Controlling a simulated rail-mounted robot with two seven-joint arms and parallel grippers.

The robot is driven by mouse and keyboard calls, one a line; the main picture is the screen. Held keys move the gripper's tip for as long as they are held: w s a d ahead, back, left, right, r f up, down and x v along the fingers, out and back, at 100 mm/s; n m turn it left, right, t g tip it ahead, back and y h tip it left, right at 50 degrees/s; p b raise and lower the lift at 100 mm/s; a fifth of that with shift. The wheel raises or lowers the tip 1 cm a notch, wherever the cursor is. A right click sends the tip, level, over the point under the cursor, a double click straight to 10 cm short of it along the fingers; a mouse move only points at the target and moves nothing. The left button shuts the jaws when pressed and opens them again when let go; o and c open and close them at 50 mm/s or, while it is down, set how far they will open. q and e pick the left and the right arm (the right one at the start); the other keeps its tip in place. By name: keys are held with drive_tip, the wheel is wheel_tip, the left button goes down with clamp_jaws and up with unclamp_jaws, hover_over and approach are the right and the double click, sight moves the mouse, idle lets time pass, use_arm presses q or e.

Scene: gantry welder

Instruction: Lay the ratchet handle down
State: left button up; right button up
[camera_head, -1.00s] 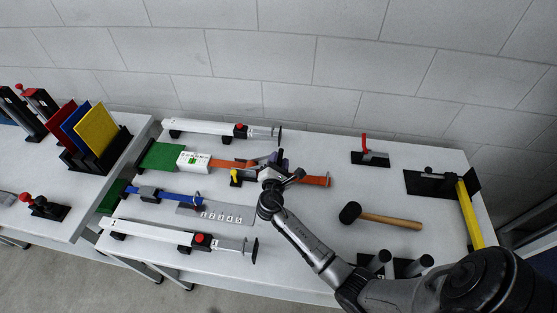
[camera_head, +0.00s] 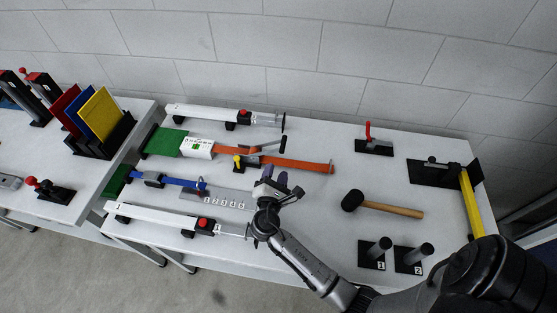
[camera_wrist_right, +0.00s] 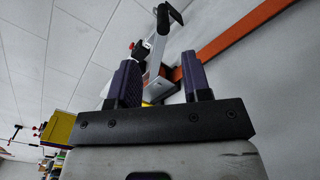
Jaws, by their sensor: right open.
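The ratchet (camera_head: 250,152) sits on an orange strap (camera_head: 302,164) on the white table. Its metal handle (camera_head: 268,145) slants up to the right and ends in a dark grip. In the right wrist view the handle (camera_wrist_right: 157,42) stands out from the strap, beyond the fingers, with its black grip at the top. My right gripper (camera_head: 276,178) is open and empty, on the near side of the ratchet and apart from the handle. Its two purple-grey fingers (camera_wrist_right: 160,76) show wide apart in the wrist view. My left gripper is not in view.
A blue strap (camera_head: 180,183) and a numbered metal plate (camera_head: 225,200) lie nearby. White clamp bars lie at the far (camera_head: 205,114) and near (camera_head: 160,216) sides. A yellow cylinder (camera_head: 238,160) is beside the ratchet.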

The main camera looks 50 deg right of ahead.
drive_tip(key=shift+v, duration=1.6)
